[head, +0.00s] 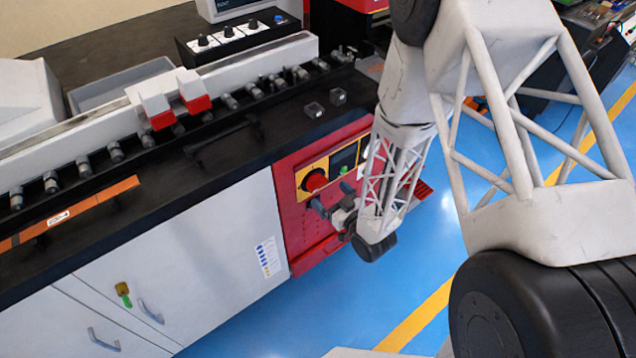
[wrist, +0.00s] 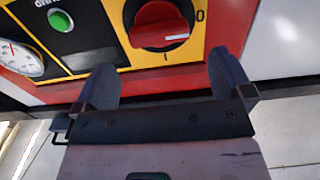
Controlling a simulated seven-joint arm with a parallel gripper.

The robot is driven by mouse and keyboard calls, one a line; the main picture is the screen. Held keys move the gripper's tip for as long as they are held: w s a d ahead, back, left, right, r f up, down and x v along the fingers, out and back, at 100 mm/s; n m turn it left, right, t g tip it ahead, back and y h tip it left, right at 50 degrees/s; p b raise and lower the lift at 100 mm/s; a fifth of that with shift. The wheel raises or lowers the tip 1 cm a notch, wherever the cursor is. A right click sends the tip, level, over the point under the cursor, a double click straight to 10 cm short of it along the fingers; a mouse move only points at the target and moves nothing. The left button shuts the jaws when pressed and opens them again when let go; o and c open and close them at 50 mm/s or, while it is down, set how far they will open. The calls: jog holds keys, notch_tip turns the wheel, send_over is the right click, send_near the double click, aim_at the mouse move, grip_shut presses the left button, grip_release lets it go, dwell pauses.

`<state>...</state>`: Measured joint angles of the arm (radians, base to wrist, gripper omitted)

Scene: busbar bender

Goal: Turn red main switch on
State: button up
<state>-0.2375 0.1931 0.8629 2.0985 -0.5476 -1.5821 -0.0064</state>
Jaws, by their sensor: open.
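The red main switch (head: 315,181) is a round knob on a yellow plate on the front of the red cabinet section. In the wrist view the red switch (wrist: 158,22) is close up, with a raised handle bar lying about crosswise and a white line along its edge. A "0" mark (wrist: 200,15) is to its right and a short mark sits below it. My gripper (wrist: 161,60) is open and empty, its two dark fingers pointing at the panel, one either side of the knob and apart from it.
A green button (wrist: 60,20) and a round gauge (wrist: 18,57) are on the black panel left of the switch. White cabinet doors (head: 200,255) adjoin the red section (head: 305,245). The blue floor (head: 400,285) in front is open.

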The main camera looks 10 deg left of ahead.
aim_at(321, 185)
jog(key=shift+x, duration=3.2)
jog(key=c, duration=0.9)
